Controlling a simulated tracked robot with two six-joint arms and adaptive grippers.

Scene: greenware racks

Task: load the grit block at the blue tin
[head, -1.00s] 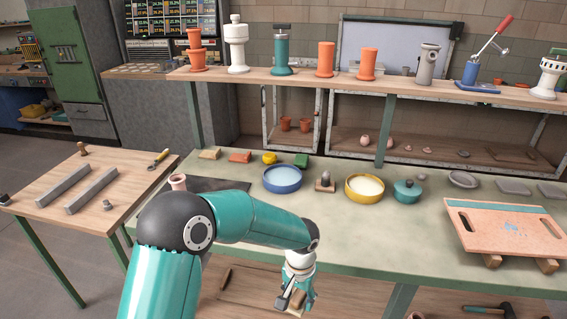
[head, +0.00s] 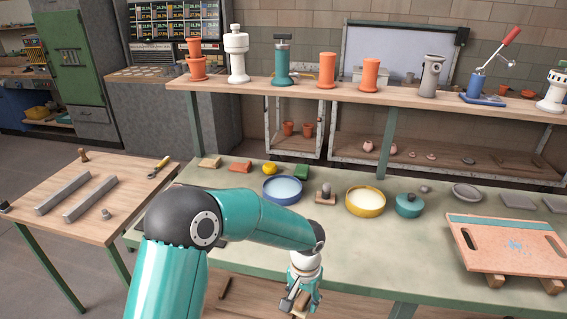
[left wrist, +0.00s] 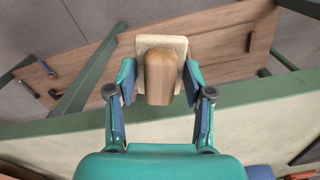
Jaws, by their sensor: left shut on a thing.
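The blue tin (head: 283,199) is a round, low basin with pale liquid in it, standing on the green worktop left of a yellow tin. My left gripper (head: 302,293) is at the worktop's front edge, nearer to me than the blue tin and apart from it. In the left wrist view its two fingers (left wrist: 160,84) are shut on the grit block, a pale slab (left wrist: 147,43) with a rounded wooden grip (left wrist: 159,78). The grit block is small and partly covered by the fingers in the head view. My right gripper is not in view.
A yellow tin (head: 366,213), a small knobbed block (head: 326,200) and a teal lidded pot (head: 408,207) stand near the blue tin. A tilted board (head: 490,258) is at the right. A shelf (head: 300,89) of pots runs above. The worktop's front middle is clear.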

